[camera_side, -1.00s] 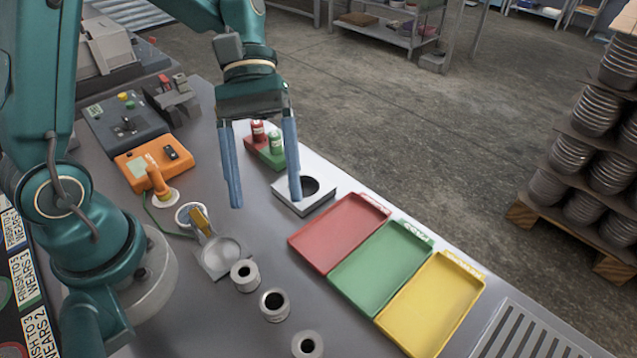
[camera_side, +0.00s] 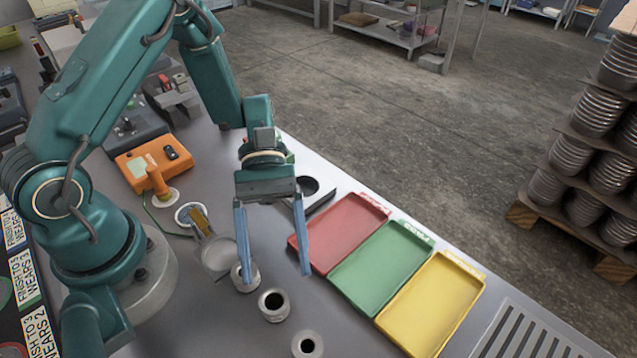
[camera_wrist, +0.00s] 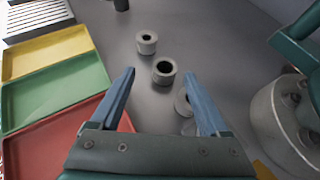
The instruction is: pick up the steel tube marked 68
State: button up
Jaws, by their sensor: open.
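Three short grey steel tubes stand in a row on the grey table. In the side view they are the rear tube (camera_side: 237,284), the middle tube (camera_side: 274,312) and the front tube (camera_side: 307,349). No marking such as 68 can be read on any of them. My gripper (camera_side: 276,277) is open and empty above the row, its fingers pointing down; the left finger partly covers the rear tube. In the wrist view the middle tube (camera_wrist: 164,79) shows between the fingertips (camera_wrist: 159,73), the front tube (camera_wrist: 147,48) lies beyond, and the right finger partly hides the rear tube (camera_wrist: 181,103).
Red (camera_side: 343,233), green (camera_side: 382,268) and yellow (camera_side: 432,305) trays lie right of the tubes. A grey slotted panel (camera_side: 530,335) is at front right.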

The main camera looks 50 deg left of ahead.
aim_at(276, 315)
jog(key=shift+s+x, duration=0.15)
jog(key=shift+x, duration=1.2)
jog(key=shift+s+x, duration=0.15)
jog(key=shift+x, duration=1.25)
jog(key=shift+a, duration=0.2)
grip_shut()
